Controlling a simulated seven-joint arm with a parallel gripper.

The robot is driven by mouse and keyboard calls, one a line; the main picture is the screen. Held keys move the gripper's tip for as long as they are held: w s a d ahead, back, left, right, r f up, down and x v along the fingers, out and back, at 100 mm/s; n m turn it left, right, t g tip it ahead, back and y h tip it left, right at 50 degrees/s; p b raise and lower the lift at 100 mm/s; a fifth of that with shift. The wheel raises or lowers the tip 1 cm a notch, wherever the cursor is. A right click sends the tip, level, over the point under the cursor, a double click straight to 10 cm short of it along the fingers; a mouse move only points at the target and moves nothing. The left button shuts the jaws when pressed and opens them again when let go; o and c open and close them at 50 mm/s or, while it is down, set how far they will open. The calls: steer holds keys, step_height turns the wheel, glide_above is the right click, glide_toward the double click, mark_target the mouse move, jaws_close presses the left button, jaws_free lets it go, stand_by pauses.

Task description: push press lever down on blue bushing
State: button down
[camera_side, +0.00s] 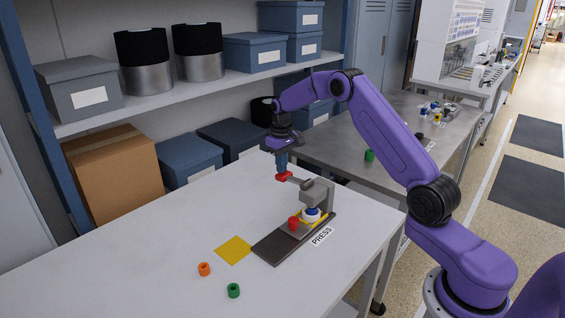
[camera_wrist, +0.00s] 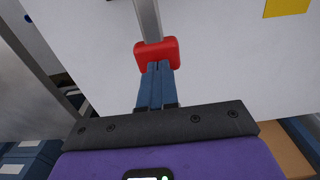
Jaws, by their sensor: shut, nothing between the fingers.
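The press (camera_side: 318,192) stands on a dark base plate at the table's right side, by a "PRESS" label. Its lever is a grey bar ending in a red handle (camera_side: 284,176); the handle also shows in the wrist view (camera_wrist: 156,55). My gripper (camera_side: 282,168) is shut, its blue fingertips (camera_wrist: 158,72) pointing down at the red handle, above or touching it; I cannot tell which.
A yellow square (camera_side: 233,250) lies on the white table (camera_side: 150,250), also seen in the wrist view (camera_wrist: 286,7). An orange bushing (camera_side: 204,269) and a green bushing (camera_side: 233,290) stand near the front. The table's left part is clear. Shelves with boxes line the back.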

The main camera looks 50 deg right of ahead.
mark_target(281, 180)
steer(key=shift+w+f, duration=0.15)
steer(key=shift+f, duration=0.8)
steer(key=shift+w+f, duration=0.1)
steer(key=shift+f, duration=0.85)
steer(key=shift+s+f, duration=0.2)
steer(key=shift+f, duration=1.05)
steer(key=shift+s+f, duration=0.15)
steer(key=shift+f, duration=0.15)
steer(key=shift+s+f, duration=0.1)
steer(key=shift+f, duration=0.05)
step_height(281, 180, up, 18)
steer(key=shift+w, duration=0.2)
